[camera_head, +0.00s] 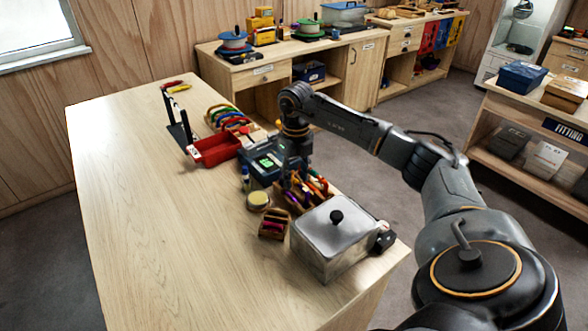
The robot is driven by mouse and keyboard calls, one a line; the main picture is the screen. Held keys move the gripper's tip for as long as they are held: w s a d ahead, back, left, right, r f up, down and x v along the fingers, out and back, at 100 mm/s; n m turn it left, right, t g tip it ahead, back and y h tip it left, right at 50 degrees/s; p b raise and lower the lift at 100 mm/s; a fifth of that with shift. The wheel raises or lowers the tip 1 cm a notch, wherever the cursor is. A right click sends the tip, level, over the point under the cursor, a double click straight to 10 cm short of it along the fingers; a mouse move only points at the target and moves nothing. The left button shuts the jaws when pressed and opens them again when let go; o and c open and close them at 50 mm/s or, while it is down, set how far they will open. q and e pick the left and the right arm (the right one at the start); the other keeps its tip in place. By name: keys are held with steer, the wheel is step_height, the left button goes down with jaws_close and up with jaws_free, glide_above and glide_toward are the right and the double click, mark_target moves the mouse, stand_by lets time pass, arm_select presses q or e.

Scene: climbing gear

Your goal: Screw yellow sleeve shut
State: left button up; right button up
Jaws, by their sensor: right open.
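A dark upright stand (180,124) is on the left part of the wooden table. A small yellow piece (180,88) and a red-and-yellow piece (170,83) hang near its top. They are too small to tell whether either is the sleeve, or whether a sleeve is open or shut. My left gripper is out of view.
A red bin (214,150), a teal device with a lit screen (262,167), a round tin (257,200), a small wooden holder (273,224) and a lidded metal box (333,243) line the right side of the table (160,230). The table's left and front are clear.

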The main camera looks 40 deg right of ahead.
steer(key=shift+w+a+p, duration=0.2)
steer(key=shift+a+p, duration=0.25)
steer(key=shift+a, duration=1.15)
steer(key=shift+f, duration=0.15)
steer(key=shift+f+b, duration=0.95)
steer(key=shift+f, duration=0.35)
steer(key=shift+d, duration=0.1)
steer(key=shift+s+d, duration=0.15)
steer(key=shift+d, duration=1.4)
steer(key=shift+r+p, duration=0.9)
steer(key=shift+r, duration=0.6)
